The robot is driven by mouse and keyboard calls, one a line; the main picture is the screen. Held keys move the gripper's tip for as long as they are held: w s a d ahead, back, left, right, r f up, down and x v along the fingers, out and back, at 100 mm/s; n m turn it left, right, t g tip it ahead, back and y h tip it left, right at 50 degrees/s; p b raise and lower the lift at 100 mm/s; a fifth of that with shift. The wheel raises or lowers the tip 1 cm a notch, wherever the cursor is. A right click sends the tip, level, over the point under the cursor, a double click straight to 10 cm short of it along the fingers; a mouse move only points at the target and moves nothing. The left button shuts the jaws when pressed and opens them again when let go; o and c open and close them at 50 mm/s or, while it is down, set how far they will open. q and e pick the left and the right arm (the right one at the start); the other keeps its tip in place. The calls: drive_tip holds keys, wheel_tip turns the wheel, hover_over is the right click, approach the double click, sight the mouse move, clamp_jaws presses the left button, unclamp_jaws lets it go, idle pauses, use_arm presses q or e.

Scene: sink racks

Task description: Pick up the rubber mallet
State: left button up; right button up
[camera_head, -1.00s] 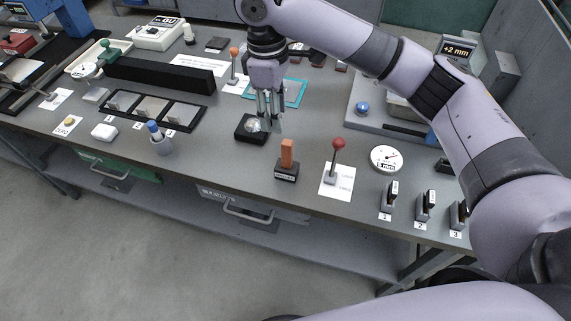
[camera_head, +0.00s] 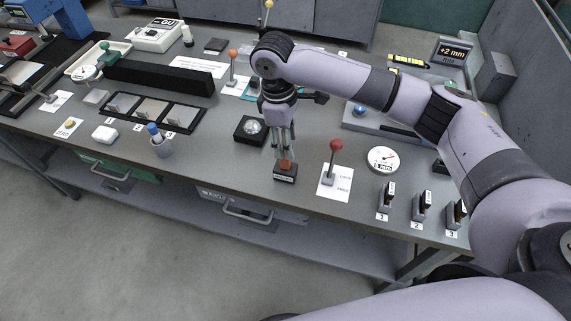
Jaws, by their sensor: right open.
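The rubber mallet seems to be the upright orange piece (camera_head: 285,166) standing in a small black labelled holder (camera_head: 285,177) near the table's front edge. The label is too small to read surely. My right gripper (camera_head: 285,152) points down directly over it, open, with its fingers at the orange piece's upper part. The fingers hide most of the orange piece, and I cannot tell whether they touch it. My left gripper is not in view.
A lever with a red knob (camera_head: 336,146) stands close on the right. A black block with a silver dome (camera_head: 251,130) lies just behind left. A dial gauge (camera_head: 382,159) and numbered holders (camera_head: 386,199) are farther right.

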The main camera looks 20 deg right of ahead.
drive_tip(key=p, duration=0.2)
hover_over(290, 168)
drive_tip(key=f, duration=0.4)
drive_tip(key=shift+w+a+f, duration=0.2)
drive_tip(key=shift+w+a, duration=0.1)
drive_tip(key=shift+f, duration=0.5)
clamp_jaws()
drive_tip(key=shift+r, duration=0.1)
